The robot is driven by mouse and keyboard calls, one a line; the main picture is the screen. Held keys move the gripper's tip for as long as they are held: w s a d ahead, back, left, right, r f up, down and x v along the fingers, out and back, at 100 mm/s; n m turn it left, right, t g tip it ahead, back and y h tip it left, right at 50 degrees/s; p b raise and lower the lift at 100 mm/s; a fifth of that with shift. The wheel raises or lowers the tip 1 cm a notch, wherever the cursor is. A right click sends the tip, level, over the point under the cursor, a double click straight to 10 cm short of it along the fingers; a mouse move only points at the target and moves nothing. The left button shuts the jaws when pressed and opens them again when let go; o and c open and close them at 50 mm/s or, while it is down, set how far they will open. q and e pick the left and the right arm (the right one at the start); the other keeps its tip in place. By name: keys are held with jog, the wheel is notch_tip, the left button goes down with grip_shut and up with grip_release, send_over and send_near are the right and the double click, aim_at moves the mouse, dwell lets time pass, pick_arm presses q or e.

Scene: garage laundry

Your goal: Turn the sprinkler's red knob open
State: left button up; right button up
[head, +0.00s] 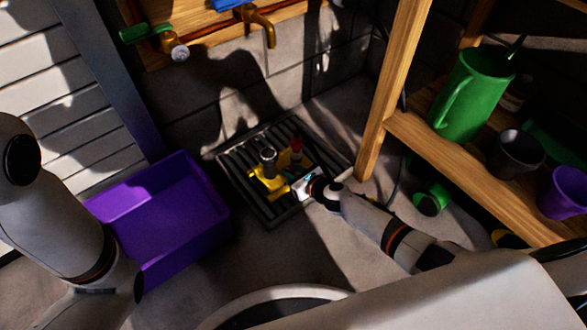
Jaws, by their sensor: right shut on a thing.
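The yellow sprinkler (268,183) sits on a dark slatted grate (240,163) on the floor. A dark upright cylindrical part stands on it. Its red knob (297,146) sticks up at the far right side of the sprinkler. My right gripper (297,187) reaches in from the right, low at the near right side of the sprinkler. It is shut on the sprinkler's near yellow part, with the red knob beyond the jaws. The fingertips are small and partly shadowed. My left arm shows at the left, but its gripper is not in view.
A purple bin (185,235) stands left of the grate. A wooden shelf (470,175) at the right holds a green watering can (473,95) and pots, with its post (392,85) close to my right arm. Brass taps (262,30) are on the back wall.

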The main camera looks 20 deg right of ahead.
jog(key=m+h, duration=0.3)
jog(key=m+t+h, duration=0.1)
jog(key=h, duration=0.1)
jog(key=shift+a+m, duration=0.4)
jog(key=shift+h, duration=0.5)
jog(key=o, duration=1)
